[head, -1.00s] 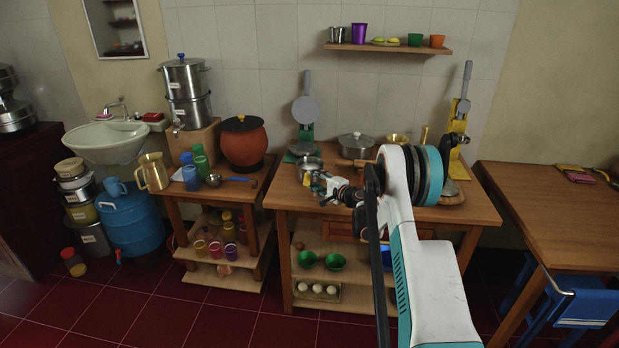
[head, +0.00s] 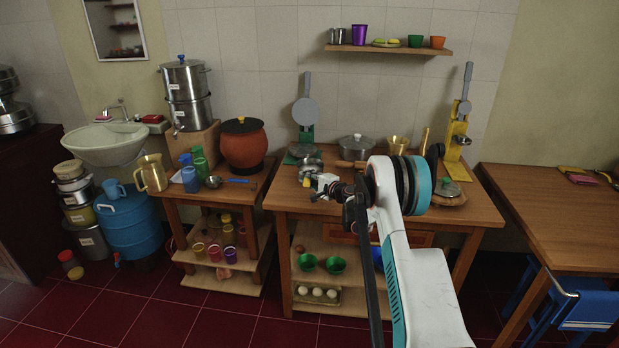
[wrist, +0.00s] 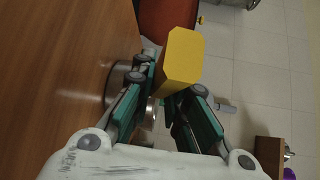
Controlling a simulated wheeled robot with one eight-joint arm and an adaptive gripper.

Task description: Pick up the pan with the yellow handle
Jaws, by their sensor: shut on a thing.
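The pan (head: 311,166) is small and silvery, above the left part of the wooden table in the head view. Its yellow handle (wrist: 182,60) is a blocky shape in the wrist view, between the fingers. My gripper (wrist: 173,88) is shut on this handle. In the head view my gripper (head: 315,184) is at the near side of the pan. In the wrist view the pan's metal body (wrist: 116,84) shows only partly behind the left finger. I cannot tell whether the pan touches the table.
The wooden table (head: 290,205) also holds a lidded pot (head: 357,148), a green-based press (head: 306,112) and a yellow press (head: 458,125). A red-brown pot (head: 243,145) stands on the lower table at left. A wall shelf (head: 390,48) hangs above.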

